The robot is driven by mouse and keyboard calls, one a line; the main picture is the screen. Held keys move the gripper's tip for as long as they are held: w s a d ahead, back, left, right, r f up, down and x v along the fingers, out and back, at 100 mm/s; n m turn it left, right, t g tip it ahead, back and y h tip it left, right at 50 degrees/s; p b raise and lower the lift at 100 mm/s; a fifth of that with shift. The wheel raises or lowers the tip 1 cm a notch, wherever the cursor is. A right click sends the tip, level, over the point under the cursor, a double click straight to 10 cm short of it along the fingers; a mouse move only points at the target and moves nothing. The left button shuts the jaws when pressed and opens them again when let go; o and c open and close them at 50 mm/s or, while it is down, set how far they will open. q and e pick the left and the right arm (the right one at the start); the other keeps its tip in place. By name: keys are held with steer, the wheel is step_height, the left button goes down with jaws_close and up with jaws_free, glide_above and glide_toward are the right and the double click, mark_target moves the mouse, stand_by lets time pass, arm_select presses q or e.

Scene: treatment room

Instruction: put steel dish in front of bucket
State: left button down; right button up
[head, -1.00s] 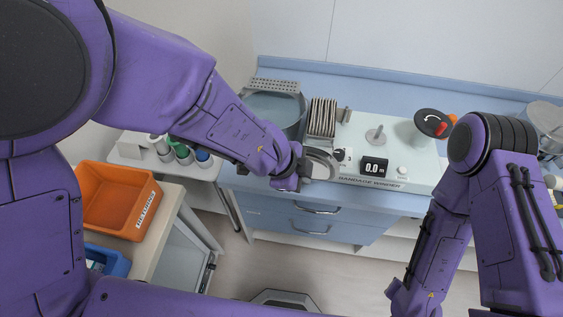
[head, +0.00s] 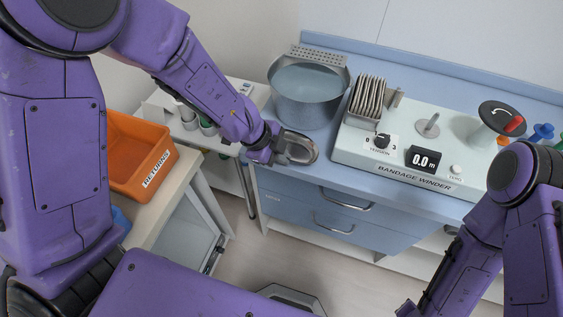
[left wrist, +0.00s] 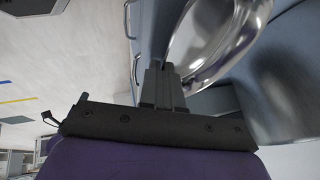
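The steel dish (head: 301,149) is a shallow shiny oval. It is at the front edge of the blue counter, below the bucket in the head view. My left gripper (head: 285,147) is at the dish's left end and appears shut on its rim. In the left wrist view the fingers (left wrist: 162,82) meet the curved rim of the dish (left wrist: 205,50). I cannot tell whether the dish rests on the counter or hangs just above it. The bucket (head: 308,108) is grey metal and stands behind the dish.
The bandage winder (head: 400,182) stands right of the bucket and dish. An orange returns bin (head: 122,178) sits at the left, near several bottles (head: 192,118). Drawers with handles (head: 335,225) are below the counter edge. Little bare counter (head: 270,172) shows around the dish.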

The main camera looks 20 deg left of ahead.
arm_select(q)
steer(key=shift+d+r, duration=0.1)
steer(key=c, duration=1.4)
jaws_free()
steer(key=shift+o, duration=0.2)
